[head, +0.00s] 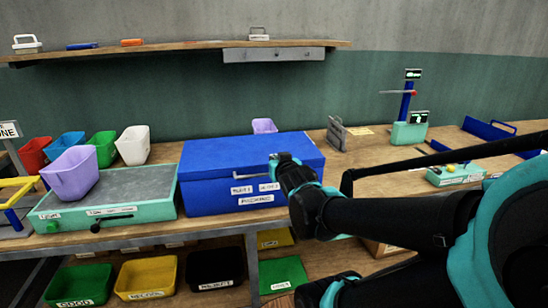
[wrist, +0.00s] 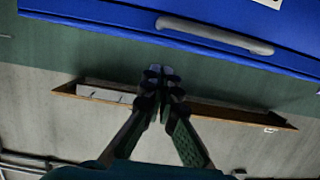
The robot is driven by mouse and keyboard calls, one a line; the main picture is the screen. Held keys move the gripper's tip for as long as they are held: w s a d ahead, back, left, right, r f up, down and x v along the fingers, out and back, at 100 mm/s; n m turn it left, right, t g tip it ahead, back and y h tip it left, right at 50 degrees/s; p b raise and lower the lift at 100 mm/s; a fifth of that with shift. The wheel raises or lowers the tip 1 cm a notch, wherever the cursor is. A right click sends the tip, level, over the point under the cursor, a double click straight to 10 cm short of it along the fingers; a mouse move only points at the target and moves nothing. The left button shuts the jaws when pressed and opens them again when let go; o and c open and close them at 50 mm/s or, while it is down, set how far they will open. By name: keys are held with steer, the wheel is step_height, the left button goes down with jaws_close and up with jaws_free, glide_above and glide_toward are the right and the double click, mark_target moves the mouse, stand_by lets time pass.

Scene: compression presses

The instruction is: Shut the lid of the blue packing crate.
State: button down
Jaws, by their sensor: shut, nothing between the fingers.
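The blue packing crate (head: 215,190) stands on the workbench with white labels on its front. Its blue lid (head: 235,150) lies down over the box, and I see no clear gap along the front seam, though my arm hides part of the right side. In the wrist view the crate's blue front (wrist: 270,18) fills the top, with a grey handle (wrist: 215,35) across it. My gripper (head: 274,158) is in front of the crate's right half. Its fingers (wrist: 161,72) are together and empty in the wrist view, seen apart from the handle; contact with the crate cannot be told.
A teal press (head: 150,205) with a purple bin (head: 72,175) on it stands left of the crate. Several coloured bins stand behind it. A grey bracket (head: 337,133) and a teal scale (head: 408,132) are to the right. A shelf (head: 180,46) hangs above.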

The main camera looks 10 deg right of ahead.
steer(key=s+d+f+g, duration=0.1)
steer(key=s+f+g, duration=0.4)
steer(key=s+f, duration=0.3)
steer(key=s+d+f+g, duration=0.1)
steer(key=s+f+g, duration=0.4)
steer(key=f, duration=0.8)
steer(key=s, duration=0.3)
steer(key=shift+s+d+g, duration=0.15)
steer(key=shift+s+g, duration=0.1)
steer(key=shift+g, duration=0.15)
